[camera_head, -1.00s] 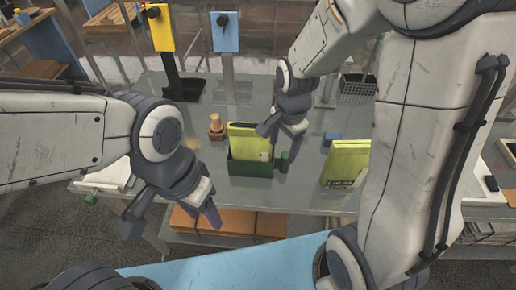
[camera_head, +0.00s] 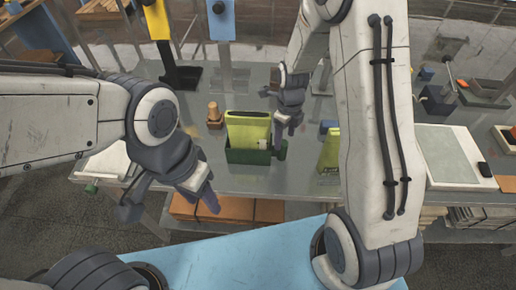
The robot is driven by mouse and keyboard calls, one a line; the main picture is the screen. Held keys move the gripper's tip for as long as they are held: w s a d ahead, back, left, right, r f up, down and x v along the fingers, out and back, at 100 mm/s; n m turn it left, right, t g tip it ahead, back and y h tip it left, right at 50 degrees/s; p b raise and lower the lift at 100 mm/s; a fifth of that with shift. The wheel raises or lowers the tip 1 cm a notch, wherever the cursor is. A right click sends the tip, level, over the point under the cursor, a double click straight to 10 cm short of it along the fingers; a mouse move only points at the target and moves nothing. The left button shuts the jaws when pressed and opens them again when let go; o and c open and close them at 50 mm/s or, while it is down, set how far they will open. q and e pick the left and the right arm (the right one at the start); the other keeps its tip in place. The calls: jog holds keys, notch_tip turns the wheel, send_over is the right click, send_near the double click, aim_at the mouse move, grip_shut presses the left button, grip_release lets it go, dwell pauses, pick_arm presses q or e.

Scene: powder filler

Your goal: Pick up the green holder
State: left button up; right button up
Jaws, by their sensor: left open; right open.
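The green holder (camera_head: 249,156) stands on the grey table near its front edge, with a yellow-green packet (camera_head: 249,129) upright in it. My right gripper (camera_head: 282,138) is at the holder's right end, pointing down, with its fingers beside the packet. Whether it touches the holder cannot be told. My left gripper (camera_head: 207,195) is open and empty in front of the table edge, left of and lower in the picture than the holder. The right gripper's fingers partly overlap the holder's right end.
A second yellow-green packet (camera_head: 329,152) stands to the right, partly hidden by my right arm. A wooden stamp-like object (camera_head: 214,116) stands left of the holder. Yellow (camera_head: 157,28) and blue (camera_head: 221,20) panels stand on posts behind. A white tray (camera_head: 450,155) lies at the right.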

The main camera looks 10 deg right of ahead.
aim_at(283, 150)
jog(key=shift+f, duration=0.75)
jog(key=shift+s+a+f+p, duration=0.1)
jog(key=shift+f+p, duration=0.55)
notch_tip(283, 150, down, 3)
jog(key=shift+f+p, duration=0.1)
jog(key=shift+p, duration=0.55)
jog(key=shift+f, duration=0.4)
grip_shut()
